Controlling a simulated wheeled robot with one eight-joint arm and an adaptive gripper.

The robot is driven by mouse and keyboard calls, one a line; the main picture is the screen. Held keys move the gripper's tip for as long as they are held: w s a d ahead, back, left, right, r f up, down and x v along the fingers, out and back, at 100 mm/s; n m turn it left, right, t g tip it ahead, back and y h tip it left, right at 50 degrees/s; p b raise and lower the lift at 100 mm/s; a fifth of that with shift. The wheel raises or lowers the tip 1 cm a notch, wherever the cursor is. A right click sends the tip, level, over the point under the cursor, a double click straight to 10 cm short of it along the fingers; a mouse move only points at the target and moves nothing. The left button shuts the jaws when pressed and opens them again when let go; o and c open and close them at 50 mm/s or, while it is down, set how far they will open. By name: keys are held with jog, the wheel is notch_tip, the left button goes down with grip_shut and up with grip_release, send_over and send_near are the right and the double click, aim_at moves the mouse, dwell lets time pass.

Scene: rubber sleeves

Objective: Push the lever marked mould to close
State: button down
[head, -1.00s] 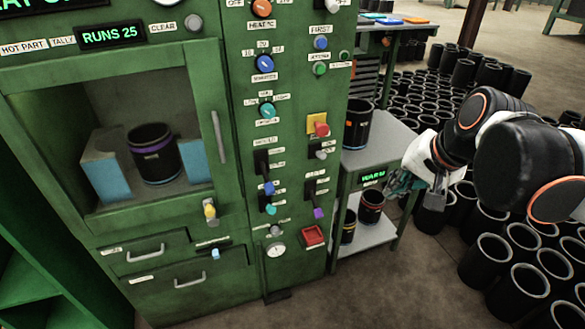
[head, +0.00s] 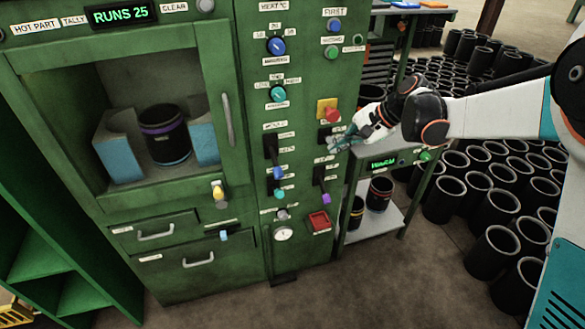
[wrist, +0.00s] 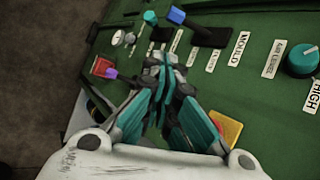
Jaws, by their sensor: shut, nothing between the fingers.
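The lever marked MOULD shows in the wrist view as a black arm (wrist: 209,34) with a blue knob (wrist: 176,15), next to the MOULD label (wrist: 238,48). In the head view its blue knob (head: 278,173) hangs low, below its black arm (head: 271,148), on the green control panel. My gripper (head: 335,146) is shut and empty in front of the panel's right column, right of the lever and apart from it. In the wrist view its fingertips (wrist: 163,62) point at the panel, with the lever beyond them.
A red button on a yellow plate (head: 328,110) is just above my gripper. A lever with a purple knob (head: 325,198) and a red square button (head: 318,221) are below it. A teal knob (head: 279,94) sits above the lever. Black sleeves (head: 490,190) fill the floor at right.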

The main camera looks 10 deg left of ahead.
aim_at(275, 162)
jog(key=w+a+f+m+g+y, duration=0.1)
jog(key=w+a+f+g+y, duration=0.1)
jog(key=w+a+f, duration=0.3)
notch_tip(275, 162, down, 6)
jog(key=a, duration=0.3)
jog(key=shift+m, duration=0.4)
jog(key=shift+f, duration=0.15)
jog(key=b+x, duration=0.3)
jog(key=x, duration=0.6)
jog(key=shift+s+a+f, duration=0.15)
jog(key=shift+s+a, duration=0.1)
jog(key=shift+a, duration=0.15)
jog(key=shift+g, duration=0.3)
jog(key=shift+s+d+r+p, duration=0.1)
jog(key=shift+s+r+p, duration=0.05)
jog(key=shift+r+p, duration=0.15)
